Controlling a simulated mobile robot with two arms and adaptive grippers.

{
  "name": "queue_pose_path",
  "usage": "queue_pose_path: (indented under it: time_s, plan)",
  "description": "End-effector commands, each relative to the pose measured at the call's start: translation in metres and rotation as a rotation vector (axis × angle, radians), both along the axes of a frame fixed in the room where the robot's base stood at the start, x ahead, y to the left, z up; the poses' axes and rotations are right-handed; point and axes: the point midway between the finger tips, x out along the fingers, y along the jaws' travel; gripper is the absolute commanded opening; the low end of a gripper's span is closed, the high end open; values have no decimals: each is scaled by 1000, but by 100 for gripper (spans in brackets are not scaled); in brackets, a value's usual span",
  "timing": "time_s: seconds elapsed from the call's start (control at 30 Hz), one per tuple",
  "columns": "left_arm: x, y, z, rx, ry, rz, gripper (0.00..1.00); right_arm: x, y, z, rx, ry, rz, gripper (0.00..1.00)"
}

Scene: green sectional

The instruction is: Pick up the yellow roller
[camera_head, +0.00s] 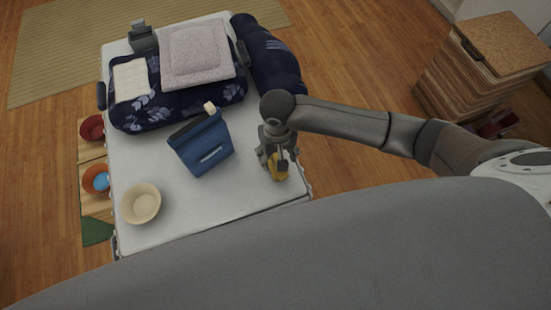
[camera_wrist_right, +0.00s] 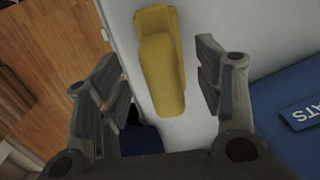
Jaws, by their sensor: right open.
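The yellow roller (camera_head: 279,172) lies on the white table (camera_head: 240,205) near its right edge, partly hidden by my right gripper (camera_head: 274,160) in the head view. In the right wrist view the yellow roller (camera_wrist_right: 160,62) shows between and beyond the two fingers of my right gripper (camera_wrist_right: 160,85). The fingers are apart on either side of it, with gaps showing, so they do not appear to grip it. My left gripper is not in view.

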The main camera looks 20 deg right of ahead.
Motion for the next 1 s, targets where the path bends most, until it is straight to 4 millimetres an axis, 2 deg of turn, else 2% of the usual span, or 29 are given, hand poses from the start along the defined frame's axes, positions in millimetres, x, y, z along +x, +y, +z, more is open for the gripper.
queue_pose_path:
  time_s: [0.4,0.7,0.77,1.0]
  plan:
    - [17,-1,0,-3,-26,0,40,5,3,-48,-1,0,0,61]
    - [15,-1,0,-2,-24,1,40,5,3,-53,0,-2,1,61]
    - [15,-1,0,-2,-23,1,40,5,3,-53,0,-2,1,56]
    - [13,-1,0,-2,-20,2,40,5,3,-53,0,-2,1,25]
